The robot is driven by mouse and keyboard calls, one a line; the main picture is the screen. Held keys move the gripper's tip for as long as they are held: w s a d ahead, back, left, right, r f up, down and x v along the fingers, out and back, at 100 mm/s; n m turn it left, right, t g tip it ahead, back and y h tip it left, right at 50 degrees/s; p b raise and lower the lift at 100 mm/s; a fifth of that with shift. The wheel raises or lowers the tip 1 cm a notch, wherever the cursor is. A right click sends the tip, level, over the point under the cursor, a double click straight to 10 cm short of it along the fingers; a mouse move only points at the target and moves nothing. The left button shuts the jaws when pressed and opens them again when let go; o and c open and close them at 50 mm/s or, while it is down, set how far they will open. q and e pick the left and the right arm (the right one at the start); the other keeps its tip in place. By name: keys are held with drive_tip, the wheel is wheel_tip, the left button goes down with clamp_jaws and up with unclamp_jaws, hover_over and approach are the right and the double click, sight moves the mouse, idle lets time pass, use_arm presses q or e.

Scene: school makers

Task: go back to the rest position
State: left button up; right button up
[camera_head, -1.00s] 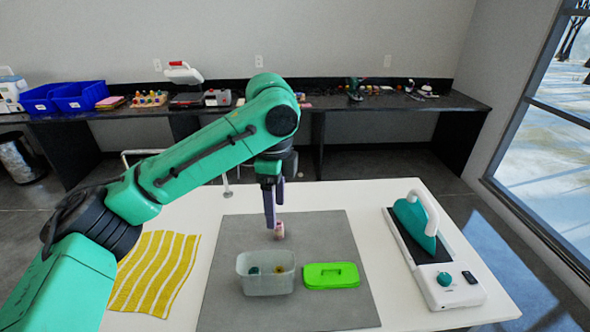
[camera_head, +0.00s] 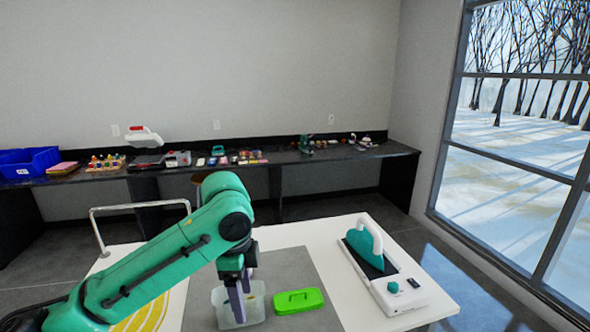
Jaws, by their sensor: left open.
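My left arm comes in from the lower left, and its gripper (camera_head: 238,302) points down over the left part of a translucent grey box (camera_head: 258,307). The fingers are apart with nothing seen between them. I cannot tell whether the fingertips are inside the box or in front of it. The arm and fingers hide part of the box and its contents. A bright green lid (camera_head: 298,300) lies right of the box on the grey mat (camera_head: 285,264). My right gripper is not in view.
A yellow striped cloth (camera_head: 150,312) is partly behind my arm. A dark counter (camera_head: 330,155) with blue bins (camera_head: 30,163) runs along the wall.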

use_arm(q)
drive_tip(key=s+d+f+n+t+h, duration=0.1)
drive_tip(key=s+d+f+n+h, duration=0.15)
drive_tip(key=f, duration=0.35)
drive_tip(key=s+d+f+n+t+h, duration=0.1)
drive_tip(key=s+d+f+n, duration=0.15)
drive_tip(key=f, duration=0.45)
drive_tip(key=s+a+f+n+y, duration=0.1)
drive_tip(key=s+a+f+n, duration=0.25)
drive_tip(key=a, duration=0.25)
drive_tip(key=s+a+f+n+t+y, duration=0.1)
drive_tip(key=s+a+f+n+y, duration=0.1)
drive_tip(key=s+a+f+n, duration=0.25)
drive_tip(key=s+a+f+n+y, duration=0.1)
drive_tip(key=s+a+f+n, duration=0.2)
drive_tip(key=a, duration=0.5)
wheel_tip(320, 180, down, 22)
drive_tip(key=s+g, duration=0.1)
drive_tip(key=s, duration=0.2)
drive_tip(key=s+a+f+g, duration=0.1)
drive_tip(key=s+a+f, duration=0.1)
drive_tip(key=s+f, duration=1.3)
drive_tip(key=shift+s+a+b, duration=0.25)
drive_tip(key=shift+s+b, duration=0.05)
drive_tip(key=shift+s, duration=0.75)
